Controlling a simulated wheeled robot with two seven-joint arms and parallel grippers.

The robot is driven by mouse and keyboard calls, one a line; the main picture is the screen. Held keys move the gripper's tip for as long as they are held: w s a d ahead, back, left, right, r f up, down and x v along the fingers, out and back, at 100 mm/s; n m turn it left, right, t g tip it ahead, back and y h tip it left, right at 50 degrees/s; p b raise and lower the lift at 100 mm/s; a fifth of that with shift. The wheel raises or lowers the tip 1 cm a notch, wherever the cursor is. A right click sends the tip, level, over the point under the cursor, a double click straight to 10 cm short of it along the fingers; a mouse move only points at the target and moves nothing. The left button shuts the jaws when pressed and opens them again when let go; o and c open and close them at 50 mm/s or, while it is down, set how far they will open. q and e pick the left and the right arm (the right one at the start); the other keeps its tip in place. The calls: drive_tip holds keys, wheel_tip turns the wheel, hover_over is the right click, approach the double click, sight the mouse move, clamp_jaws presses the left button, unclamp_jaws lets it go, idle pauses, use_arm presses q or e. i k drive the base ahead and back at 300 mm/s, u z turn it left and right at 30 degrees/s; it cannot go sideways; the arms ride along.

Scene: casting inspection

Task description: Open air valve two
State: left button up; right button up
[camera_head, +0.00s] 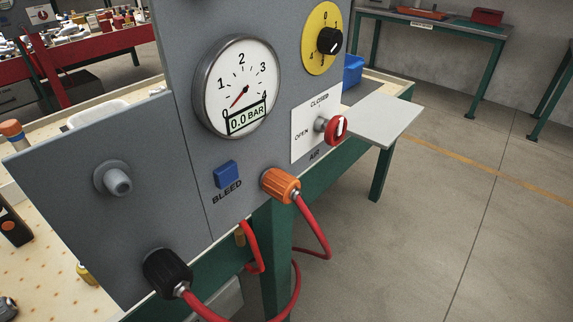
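A red round valve knob (337,130) with a white stripe sticks out from a white plate (304,147) on the grey panel. The plate reads CLOSED above and OPEN to the left, with AIR printed below. The stripe looks near vertical, towards CLOSED. No number two shows on this valve. A black knob (330,41) on a yellow numbered dial (317,62) sits above it; its exact setting is hard to read. The round gauge (238,86) has a red needle near 0 and a display reading 0.0 BAR. Neither gripper is in view.
A blue BLEED button (227,174) sits below the gauge. An orange connector (281,185) and a black connector (167,272) hold a red hose (316,226) that hangs in front. A grey shelf (382,119) juts out right of the valve. The floor at right is clear.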

sight(335, 130)
drive_tip(key=z, duration=0.95)
drive_tip(key=i, duration=0.35)
drive_tip(key=u, duration=0.95)
